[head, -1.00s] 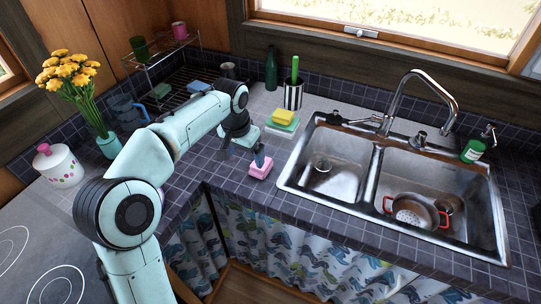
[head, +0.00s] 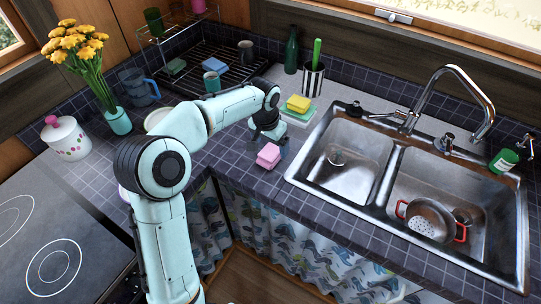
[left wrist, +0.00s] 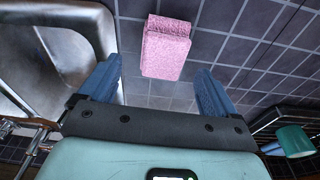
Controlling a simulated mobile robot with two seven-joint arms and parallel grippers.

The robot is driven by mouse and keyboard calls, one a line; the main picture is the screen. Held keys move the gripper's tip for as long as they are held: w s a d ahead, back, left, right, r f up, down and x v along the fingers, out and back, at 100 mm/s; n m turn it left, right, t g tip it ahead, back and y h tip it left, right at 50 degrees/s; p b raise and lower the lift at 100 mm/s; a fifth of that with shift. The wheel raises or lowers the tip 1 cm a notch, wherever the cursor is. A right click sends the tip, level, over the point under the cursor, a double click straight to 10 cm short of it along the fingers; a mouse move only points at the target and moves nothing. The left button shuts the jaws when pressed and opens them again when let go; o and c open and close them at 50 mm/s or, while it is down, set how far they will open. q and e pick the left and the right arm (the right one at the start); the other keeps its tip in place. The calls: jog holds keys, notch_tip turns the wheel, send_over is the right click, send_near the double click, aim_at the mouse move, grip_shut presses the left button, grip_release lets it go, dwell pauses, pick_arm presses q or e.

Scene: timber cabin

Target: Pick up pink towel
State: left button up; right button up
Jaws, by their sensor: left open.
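The pink towel (head: 268,155) is a small folded block on the dark tiled counter, left of the sink near the front edge. In the left wrist view the pink towel (left wrist: 166,47) lies beyond the fingertips, roughly centred between them. My left gripper (head: 270,140) is just behind and above the towel in the head view. In the left wrist view my left gripper (left wrist: 155,80) is open with its blue fingers apart and nothing between them. My right gripper is not in view.
The double sink (head: 345,165) is to the right, with a red-handled colander (head: 432,220) in it. Yellow and green sponges (head: 298,104) and a utensil holder (head: 313,80) stand behind. A dish rack (head: 200,65), flower vase (head: 117,121) and pink-lidded jar (head: 68,138) are to the left.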

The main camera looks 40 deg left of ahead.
aim_at(270, 152)
pick_arm(q)
jog(key=f, duration=0.4)
jog(key=shift+w+a+f, duration=0.2)
jog(key=shift+w+f, duration=0.05)
jog(key=shift+f, duration=0.15)
jog(key=c, duration=1)
jog(key=shift+c, duration=0.2)
jog(key=shift+r, duration=0.1)
notch_tip(270, 152, up, 20)
jog(key=p, duration=0.3)
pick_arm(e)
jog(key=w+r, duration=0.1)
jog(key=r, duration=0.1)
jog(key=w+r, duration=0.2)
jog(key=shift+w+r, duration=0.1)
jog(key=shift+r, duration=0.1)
